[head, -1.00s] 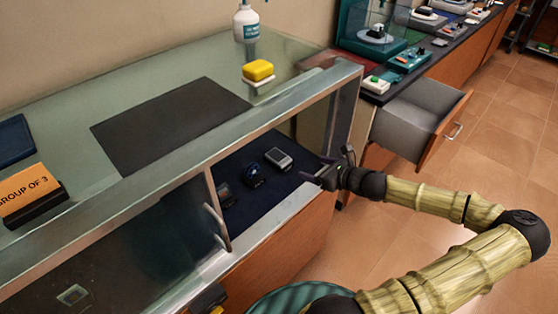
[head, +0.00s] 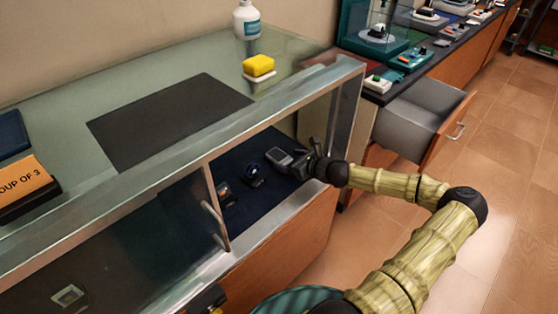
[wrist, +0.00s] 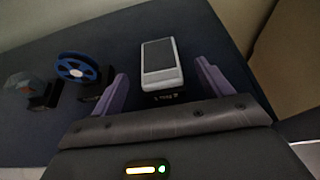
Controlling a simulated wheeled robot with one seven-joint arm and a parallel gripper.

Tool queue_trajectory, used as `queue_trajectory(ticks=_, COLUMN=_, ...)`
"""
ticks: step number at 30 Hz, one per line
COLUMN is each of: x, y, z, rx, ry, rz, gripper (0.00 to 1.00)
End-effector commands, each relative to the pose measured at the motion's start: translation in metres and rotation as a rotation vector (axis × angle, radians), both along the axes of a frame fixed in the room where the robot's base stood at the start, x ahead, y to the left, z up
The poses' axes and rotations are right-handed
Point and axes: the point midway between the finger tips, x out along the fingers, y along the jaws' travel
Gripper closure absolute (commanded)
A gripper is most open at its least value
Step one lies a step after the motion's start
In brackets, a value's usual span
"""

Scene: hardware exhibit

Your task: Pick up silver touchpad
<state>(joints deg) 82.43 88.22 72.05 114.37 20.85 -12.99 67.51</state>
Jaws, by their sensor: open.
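The silver touchpad (head: 279,157) lies on the dark blue floor of the glass display case, near its right end. In the wrist view it is a small silver block with a dark grey top (wrist: 160,60), resting on a black stand. My gripper (head: 301,163) reaches in through the case's open front, at the right of the touchpad. In the wrist view my gripper (wrist: 163,88) is open and empty, with one purple finger on each side of the touchpad's near end. I cannot tell whether either finger touches it.
A blue wheel-shaped item (head: 253,175) and a smaller dark item (head: 224,193) stand left of the touchpad. The case's metal top rail (head: 200,155) runs above my gripper, and a post (head: 347,105) stands at the right. An open drawer (head: 420,115) is farther right.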

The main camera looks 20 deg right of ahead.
Motion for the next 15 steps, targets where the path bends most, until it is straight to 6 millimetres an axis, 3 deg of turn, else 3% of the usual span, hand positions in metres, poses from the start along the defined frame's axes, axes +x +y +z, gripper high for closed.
queue_trajectory(ticks=7, x=0.006, y=0.003, z=-0.004, rx=0.0, ry=0.0, rz=0.002, gripper=0.22)
queue_trajectory(ticks=15, x=0.037, y=0.012, z=-0.021, rx=-0.001, ry=0.0, rz=-0.003, gripper=0.22)
